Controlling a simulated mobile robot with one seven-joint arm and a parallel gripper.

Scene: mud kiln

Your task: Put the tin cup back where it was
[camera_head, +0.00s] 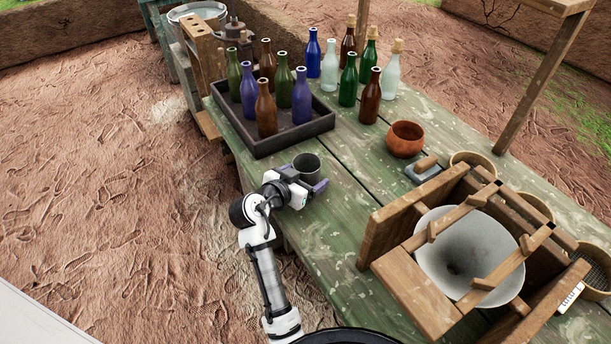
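The tin cup (307,166) is a small dark grey cup, upright with its open mouth up. It is at the near left edge of the green worn table (345,236), just in front of the dark tray. My gripper (305,179) reaches it from the lower left, with its fingers on either side of the cup; it looks shut on it. The far finger is partly hidden. I cannot tell whether the cup's base touches the table.
The dark tray (290,139) holds several bottles, and more bottles stand behind it. A clay pot (405,139) and a wooden frame with a large funnel (468,250) are to the right. Bare tabletop lies between the cup and the frame.

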